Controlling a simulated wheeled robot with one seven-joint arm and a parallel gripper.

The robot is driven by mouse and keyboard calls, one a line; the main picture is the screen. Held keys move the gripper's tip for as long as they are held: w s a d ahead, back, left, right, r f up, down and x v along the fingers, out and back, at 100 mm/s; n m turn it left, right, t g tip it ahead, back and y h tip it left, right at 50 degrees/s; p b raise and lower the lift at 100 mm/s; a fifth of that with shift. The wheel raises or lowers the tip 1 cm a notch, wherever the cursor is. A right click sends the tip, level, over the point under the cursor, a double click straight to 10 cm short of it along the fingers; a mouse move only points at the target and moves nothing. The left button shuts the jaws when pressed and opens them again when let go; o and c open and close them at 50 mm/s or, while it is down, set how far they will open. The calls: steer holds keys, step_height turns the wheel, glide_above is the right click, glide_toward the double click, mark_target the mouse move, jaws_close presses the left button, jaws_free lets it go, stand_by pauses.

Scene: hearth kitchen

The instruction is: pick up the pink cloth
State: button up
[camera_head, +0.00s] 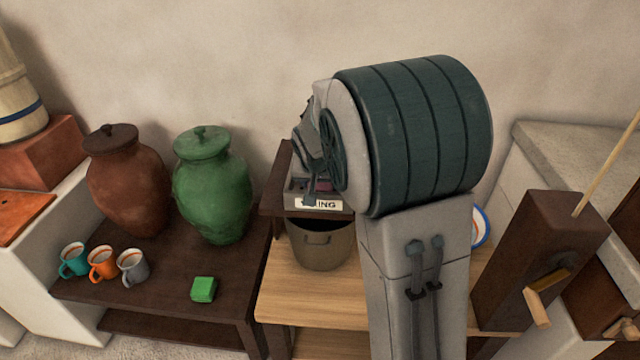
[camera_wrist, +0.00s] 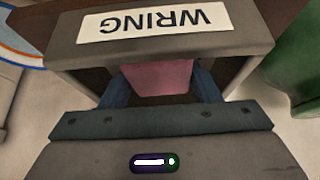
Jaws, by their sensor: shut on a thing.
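The pink cloth (camera_wrist: 158,78) shows in the wrist view between the two blue fingers of my gripper (camera_wrist: 160,92). My gripper is shut on it. The cloth sits at the opening of a grey box with a white label reading "WRING" (camera_wrist: 145,22), which appears upside down in this view. In the head view, a small dark pink patch of the cloth (camera_head: 322,185) shows inside the box just above the label. My arm hides much of that area, and the fingertips are hard to make out there.
A bucket (camera_head: 320,245) stands on the wooden shelf below the box. A green jar (camera_head: 212,190), a brown jar (camera_head: 130,185), several mugs (camera_head: 103,264) and a green block (camera_head: 204,289) stand on the dark table at left. A dark wooden box with a crank (camera_head: 535,265) is at right.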

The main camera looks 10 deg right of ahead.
steer(key=r, duration=0.2)
steer(key=r+p, duration=0.1)
steer(key=r, duration=0.4)
steer(key=shift+s+a, duration=0.15)
steer(key=shift+s, duration=0.15)
steer(key=s+a, duration=0.2)
steer(key=s, duration=0.6)
steer(key=s+a, duration=0.3)
steer(key=s, duration=0.5)
steer(key=shift+s+a, duration=0.15)
steer(key=shift+s, duration=0.15)
steer(key=shift+f, duration=0.1)
steer(key=shift+o, duration=1)
steer(key=shift+w+f, duration=0.1)
